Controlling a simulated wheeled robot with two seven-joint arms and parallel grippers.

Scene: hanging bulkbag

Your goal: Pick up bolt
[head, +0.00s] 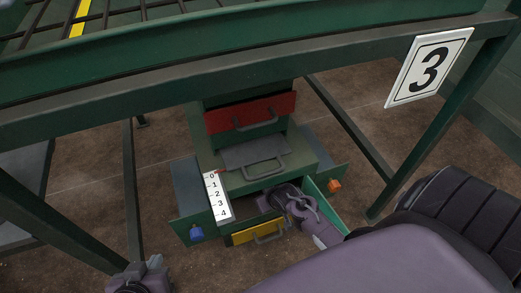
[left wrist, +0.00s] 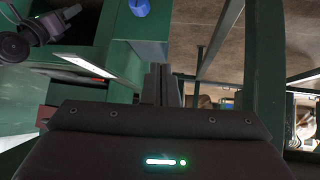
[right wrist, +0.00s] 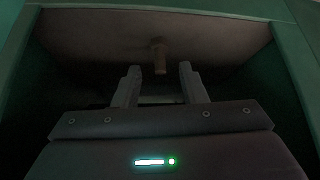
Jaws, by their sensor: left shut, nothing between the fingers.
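A small brownish peg that looks like the bolt (right wrist: 159,58) shows in the right wrist view, on the dim grey-brown surface ahead. My right gripper (right wrist: 158,80) is open, and the peg lies just beyond its fingertips, roughly midway between them. I cannot tell whether they touch. In the head view my right arm reaches into an open drawer (head: 324,205) of the green cabinet; its fingers and the bolt are hidden there. My left gripper (left wrist: 158,85) is shut and empty, pointing at the cabinet side. In the head view my left wrist shows low at the left.
The cabinet has a red drawer (head: 250,112), a grey drawer (head: 254,158) and a yellow drawer (head: 257,234). A white number scale (head: 217,196) stands at its left. A blue knob (head: 196,234) and an orange knob (head: 334,185) flank it. A green frame beam crosses above.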

